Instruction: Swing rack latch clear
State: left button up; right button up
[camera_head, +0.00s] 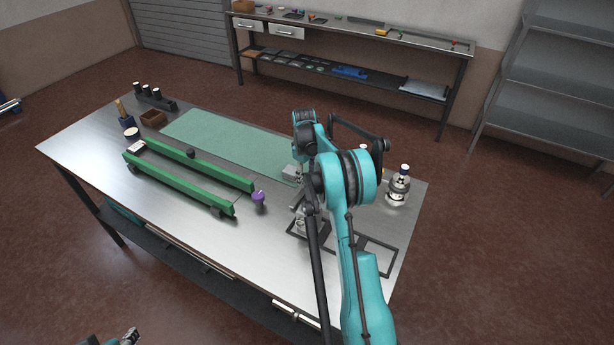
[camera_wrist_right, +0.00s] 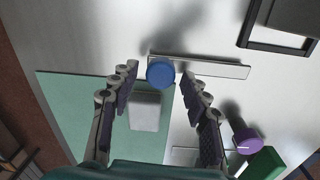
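In the right wrist view, a blue round knob (camera_wrist_right: 160,71) sits at the left part of a flat pale metal bar (camera_wrist_right: 222,68). I cannot tell for sure whether this bar is the rack latch. My right gripper (camera_wrist_right: 159,74) is open, its fingertips on either side of the knob in the picture, with a gap on each side. A purple knob (camera_wrist_right: 246,140) lies to the right, beside a green rail end (camera_wrist_right: 263,165); the purple knob also shows in the head view (camera_head: 258,197). My left gripper (camera_head: 130,336) is only partly in view at the bottom left, away from the table.
Two long green rails (camera_head: 180,186) lie on the steel table (camera_head: 180,245) beside a green mat (camera_head: 215,135). A pale block (camera_wrist_right: 145,110) is on the mat. A black frame (camera_head: 382,246) and a capped canister (camera_head: 398,189) are at the right.

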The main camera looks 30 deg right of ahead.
notch_tip(320, 180, up, 12)
jog(key=shift+s+a, duration=0.15)
jog(key=shift+a, duration=0.15)
dwell(0.4)
dwell(0.4)
